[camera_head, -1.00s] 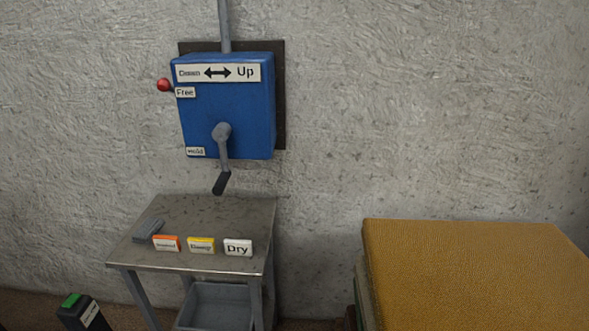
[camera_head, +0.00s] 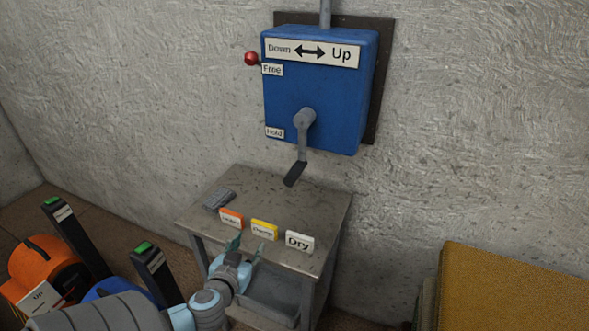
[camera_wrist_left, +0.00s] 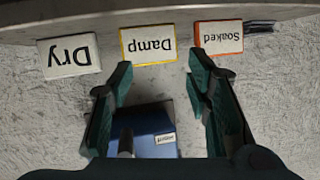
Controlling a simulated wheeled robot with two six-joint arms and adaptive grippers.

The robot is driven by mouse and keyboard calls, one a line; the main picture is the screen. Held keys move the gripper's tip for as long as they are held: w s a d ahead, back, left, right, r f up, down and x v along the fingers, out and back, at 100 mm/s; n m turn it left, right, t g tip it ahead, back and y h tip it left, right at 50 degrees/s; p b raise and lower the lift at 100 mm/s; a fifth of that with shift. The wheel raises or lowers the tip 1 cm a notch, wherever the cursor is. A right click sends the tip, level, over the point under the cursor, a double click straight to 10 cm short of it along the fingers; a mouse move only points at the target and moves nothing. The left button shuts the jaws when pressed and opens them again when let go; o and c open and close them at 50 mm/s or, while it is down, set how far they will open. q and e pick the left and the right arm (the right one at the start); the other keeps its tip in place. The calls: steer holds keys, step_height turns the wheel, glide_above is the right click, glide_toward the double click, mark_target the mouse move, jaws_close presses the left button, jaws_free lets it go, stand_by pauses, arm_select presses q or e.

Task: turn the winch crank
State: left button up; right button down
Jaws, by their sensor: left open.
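A red-knobbed lever (camera_head: 251,58) sits at the box's left side by the Free label. My left gripper (camera_head: 247,247) is open and empty, below and left of the crank, in front of the small table. In the left wrist view its fingers (camera_wrist_left: 160,80) are apart, and the box (camera_wrist_left: 155,130) shows upside down between them. My right gripper is out of view.
A metal table (camera_head: 325,215) below the winch holds Soaked, Damp and Dry (camera_head: 299,241) blocks and a grey brush-like item (camera_head: 219,199). Orange (camera_head: 45,262) and blue machines stand on the floor at left. A mustard block (camera_head: 515,290) is at lower right.

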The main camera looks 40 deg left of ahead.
mark_target(294, 174)
arm_select(q)
steer(key=w+d+r+n+t+h, duration=0.1)
steer(key=d+r+t, duration=0.15)
steer(key=r, duration=0.55)
steer(key=w+d+r+t, duration=0.2)
steer(key=d+r, duration=0.2)
steer(key=r, duration=0.3)
steer(key=shift+h, duration=0.3)
steer(key=x, duration=1.4)
steer(key=shift+s+a+r, duration=0.1)
steer(key=shift+a+r, duration=0.15)
steer(key=shift+a, duration=0.1)
jaws_close()
